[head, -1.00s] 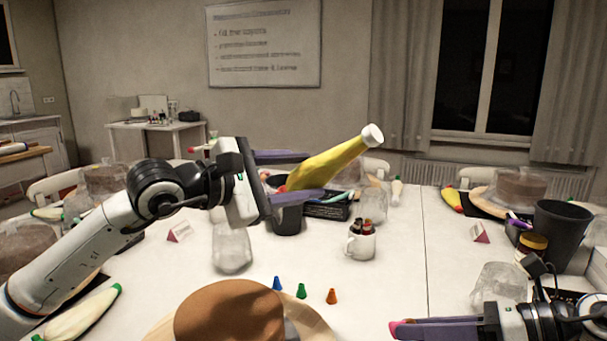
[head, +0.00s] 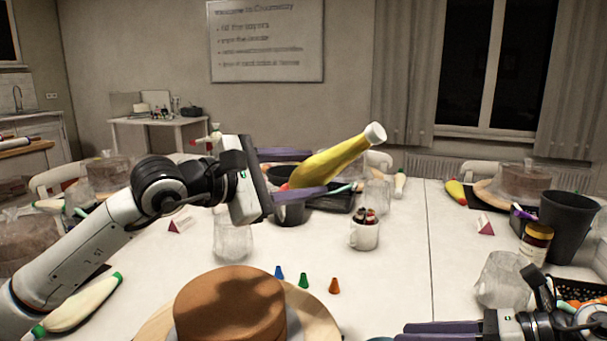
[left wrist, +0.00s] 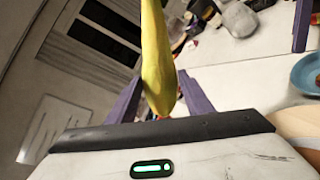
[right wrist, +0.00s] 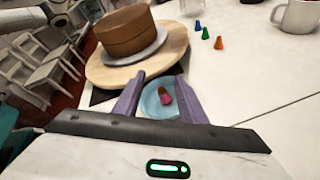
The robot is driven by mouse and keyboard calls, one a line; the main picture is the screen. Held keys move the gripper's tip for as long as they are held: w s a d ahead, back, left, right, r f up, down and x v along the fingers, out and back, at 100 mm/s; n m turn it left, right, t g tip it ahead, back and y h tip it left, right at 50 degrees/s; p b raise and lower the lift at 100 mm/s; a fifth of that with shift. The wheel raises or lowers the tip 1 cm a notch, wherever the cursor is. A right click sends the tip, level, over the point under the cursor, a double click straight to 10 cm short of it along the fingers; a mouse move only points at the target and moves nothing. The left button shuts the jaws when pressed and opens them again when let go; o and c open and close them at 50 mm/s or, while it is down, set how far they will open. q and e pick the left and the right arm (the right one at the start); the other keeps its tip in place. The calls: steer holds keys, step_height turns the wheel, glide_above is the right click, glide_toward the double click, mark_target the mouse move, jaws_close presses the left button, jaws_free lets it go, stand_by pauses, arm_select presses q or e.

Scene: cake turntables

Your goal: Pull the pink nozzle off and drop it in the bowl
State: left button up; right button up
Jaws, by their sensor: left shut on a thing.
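The pink nozzle (right wrist: 167,100) is small and lies over the blue bowl (right wrist: 150,108) in the right wrist view, with a brown part beside it. Whether it touches the bowl's floor is hard to tell. My right gripper (right wrist: 163,77) has its purple fingers apart above the bowl, with no contact on the nozzle visible. It also shows at the lower right of the head view (head: 400,333). My left gripper (head: 300,172) is shut on a yellow piping bag (head: 330,160), tilted with its white cap up to the right. The bag also shows in the left wrist view (left wrist: 160,70).
A brown cake (head: 230,305) stands on a round wooden board (head: 318,322) at the front. Blue (head: 279,272), green (head: 304,280) and orange (head: 334,286) nozzles stand behind it. A white mug (head: 364,236) and a glass jar (head: 233,242) stand farther back.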

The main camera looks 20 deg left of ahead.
step_height(320, 180, up, 10)
steer(key=shift+p, duration=0.3)
stand_by(1.6)
